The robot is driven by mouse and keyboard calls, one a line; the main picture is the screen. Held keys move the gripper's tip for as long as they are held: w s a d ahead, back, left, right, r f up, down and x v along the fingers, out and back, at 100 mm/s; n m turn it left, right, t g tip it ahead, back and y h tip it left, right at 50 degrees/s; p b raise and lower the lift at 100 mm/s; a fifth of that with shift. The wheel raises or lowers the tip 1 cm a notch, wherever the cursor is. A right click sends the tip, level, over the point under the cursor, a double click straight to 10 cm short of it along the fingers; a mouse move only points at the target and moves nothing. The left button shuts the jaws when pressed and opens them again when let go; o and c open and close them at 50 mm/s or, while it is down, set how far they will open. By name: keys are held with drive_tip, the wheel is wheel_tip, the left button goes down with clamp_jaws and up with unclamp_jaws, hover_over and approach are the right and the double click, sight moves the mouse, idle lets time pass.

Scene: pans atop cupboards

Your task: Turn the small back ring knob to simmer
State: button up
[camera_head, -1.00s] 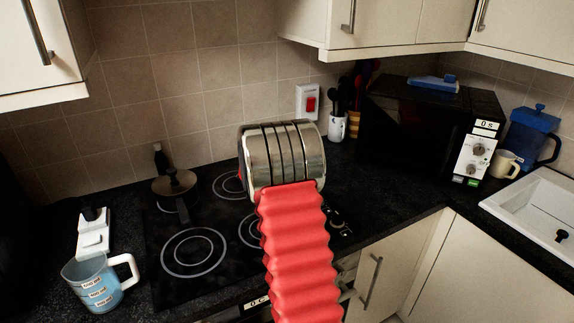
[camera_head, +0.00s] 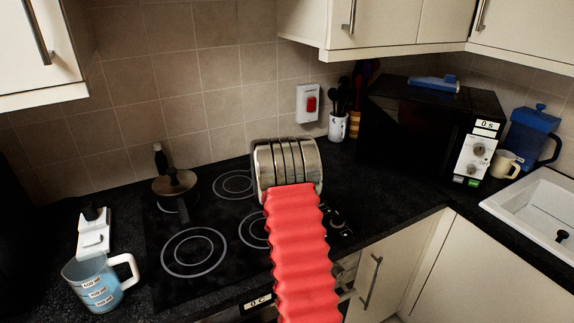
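The black hob (camera_head: 215,212) has several white-marked rings. The back right ring (camera_head: 235,185) is empty, and a small dark lidded pan (camera_head: 174,186) stands at the back left. Control knobs (camera_head: 341,223) show small and dark along the hob's right side, just right of my red sleeved arm; their settings are too small to read. My arm reaches over the hob and ends in a ribbed metal part, my gripper end (camera_head: 287,165). It is left of and beyond the visible knobs. Its fingertips are hidden, and some knobs may be hidden behind the arm.
A blue measuring jug (camera_head: 97,282) and a white device (camera_head: 93,235) stand left of the hob. A utensil pot (camera_head: 338,126), microwave (camera_head: 420,125) and cream mug (camera_head: 506,163) stand at the back right. Wall cupboards (camera_head: 375,25) hang above. The worktop right of the knobs is clear.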

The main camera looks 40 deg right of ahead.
drive_tip(key=shift+c, duration=0.4)
drive_tip(key=c, duration=0.9)
drive_tip(key=shift+a, duration=0.15)
drive_tip(key=shift+c, duration=0.3)
drive_tip(key=shift+w+r+m+g+h, duration=0.1)
drive_tip(key=shift+m+g+h, duration=0.2)
drive_tip(key=shift+m+g, duration=0.3)
drive_tip(key=shift+m+g+h, duration=0.5)
drive_tip(key=shift+m+g, duration=1)
drive_tip(key=shift+g, duration=0.2)
drive_tip(key=shift+m+g, duration=1.1)
drive_tip(key=shift+g, duration=0.2)
drive_tip(key=shift+r+m+g+y, duration=0.1)
drive_tip(key=shift+m+g+y, duration=0.4)
drive_tip(key=shift+m+g, duration=1.3)
